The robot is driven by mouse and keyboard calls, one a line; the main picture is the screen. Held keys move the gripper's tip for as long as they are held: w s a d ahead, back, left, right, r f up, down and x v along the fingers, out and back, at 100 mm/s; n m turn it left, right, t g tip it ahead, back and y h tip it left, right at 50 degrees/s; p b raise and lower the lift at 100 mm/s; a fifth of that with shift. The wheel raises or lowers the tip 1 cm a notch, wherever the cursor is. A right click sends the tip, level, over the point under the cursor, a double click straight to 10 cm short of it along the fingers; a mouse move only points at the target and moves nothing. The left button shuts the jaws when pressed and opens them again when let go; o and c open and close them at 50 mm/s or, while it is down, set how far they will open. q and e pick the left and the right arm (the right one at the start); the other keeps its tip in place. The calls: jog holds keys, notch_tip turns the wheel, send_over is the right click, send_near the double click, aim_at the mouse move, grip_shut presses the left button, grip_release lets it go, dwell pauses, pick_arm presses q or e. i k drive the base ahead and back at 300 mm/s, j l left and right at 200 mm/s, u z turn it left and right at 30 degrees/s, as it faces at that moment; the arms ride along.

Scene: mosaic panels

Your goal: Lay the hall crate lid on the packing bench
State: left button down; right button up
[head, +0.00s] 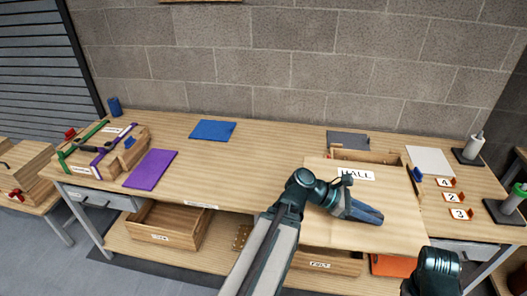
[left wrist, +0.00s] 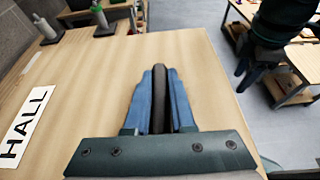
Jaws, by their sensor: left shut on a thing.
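The hall crate lid (head: 400,212) is a broad pale wooden panel with a white HALL label (head: 357,174). It is over the right part of the packing bench (head: 265,150) and reaches out past the front edge. My left gripper (head: 378,218) is over the lid, shut on its dark handle, which shows between the blue fingers in the left wrist view (left wrist: 158,100). Whether the lid touches anything below is hidden.
An open wooden crate (head: 365,156) shows partly behind the lid. Numbered tags (head: 446,183), a white sheet (head: 430,161) and bottles on stands are at the right.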

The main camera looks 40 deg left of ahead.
aim_at(272, 177)
jog(key=j, duration=2)
jog(key=k+z, duration=0.05)
